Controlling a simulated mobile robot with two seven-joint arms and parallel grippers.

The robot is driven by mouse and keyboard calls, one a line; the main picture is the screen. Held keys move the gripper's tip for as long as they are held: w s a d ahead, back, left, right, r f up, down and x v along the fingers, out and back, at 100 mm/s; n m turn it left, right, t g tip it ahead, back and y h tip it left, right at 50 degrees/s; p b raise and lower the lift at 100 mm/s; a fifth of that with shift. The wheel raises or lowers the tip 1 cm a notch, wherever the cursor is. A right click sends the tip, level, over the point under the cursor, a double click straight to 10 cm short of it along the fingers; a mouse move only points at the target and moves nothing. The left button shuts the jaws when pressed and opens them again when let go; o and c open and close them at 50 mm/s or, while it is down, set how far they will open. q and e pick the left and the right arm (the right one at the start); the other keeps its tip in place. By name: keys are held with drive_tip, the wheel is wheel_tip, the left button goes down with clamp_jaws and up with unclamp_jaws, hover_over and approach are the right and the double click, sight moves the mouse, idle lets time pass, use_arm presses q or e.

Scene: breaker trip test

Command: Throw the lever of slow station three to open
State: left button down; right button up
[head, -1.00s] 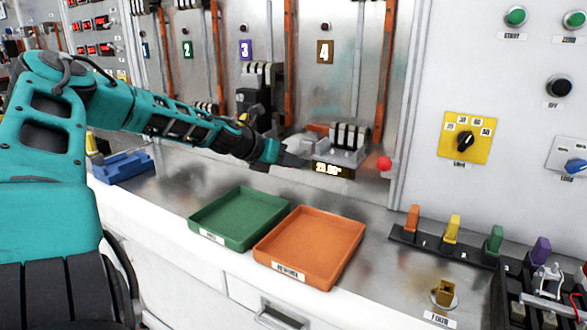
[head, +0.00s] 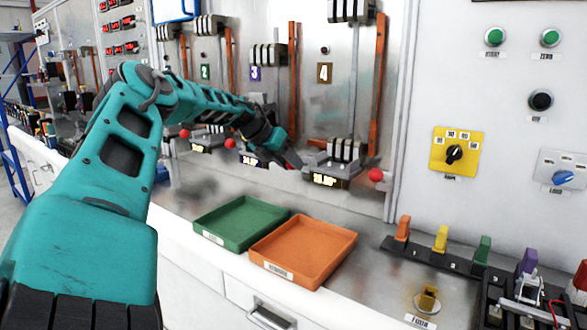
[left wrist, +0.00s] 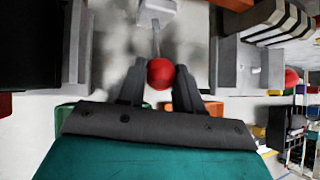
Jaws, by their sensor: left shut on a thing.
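My left gripper (head: 296,159) is at the panel below the purple number 3 label (head: 255,73), beside station three's base and display (head: 252,160). In the left wrist view, its two dark fingers (left wrist: 159,88) are closed around a red ball knob (left wrist: 160,73) on a thin grey rod. The gripper hides this knob in the head view. Station three's upper contact block (head: 268,55) is high on the panel. The lever's exact angle cannot be read. My right gripper is not in view.
Station four's red knob (head: 376,175) sticks out just right of my left gripper. Station two's red knob (head: 230,143) is to its left. A green tray (head: 205,237) and an orange tray (head: 262,266) lie on the counter below. Coloured plugs (head: 440,238) stand at the right.

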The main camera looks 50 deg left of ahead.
use_arm(q)
drive_tip(key=shift+w+a+r+g+p, duration=0.15)
drive_tip(key=shift+w+r+g+p, duration=0.15)
drive_tip(key=shift+r+p, duration=0.25)
drive_tip(key=shift+w+a+r+g+p, duration=0.1)
drive_tip(key=shift+w+r+g+p, duration=0.05)
drive_tip(key=shift+r+g+p, duration=0.3)
drive_tip(key=shift+w+r+g+p, duration=0.15)
drive_tip(key=shift+g+p, duration=0.1)
drive_tip(key=shift+p, duration=0.15)
drive_tip(key=c, duration=0.9)
unclamp_jaws()
drive_tip(key=shift+s, duration=0.2)
drive_tip(key=shift+c, duration=0.2)
drive_tip(key=shift+o, duration=0.9)
drive_tip(key=shift+f, duration=0.2)
drive_tip(key=shift+d+r, duration=0.1)
drive_tip(key=v, duration=1.2)
drive_tip(key=shift+a+r, duration=0.3)
drive_tip(key=shift+r, duration=0.1)
drive_tip(key=shift+s, duration=0.15)
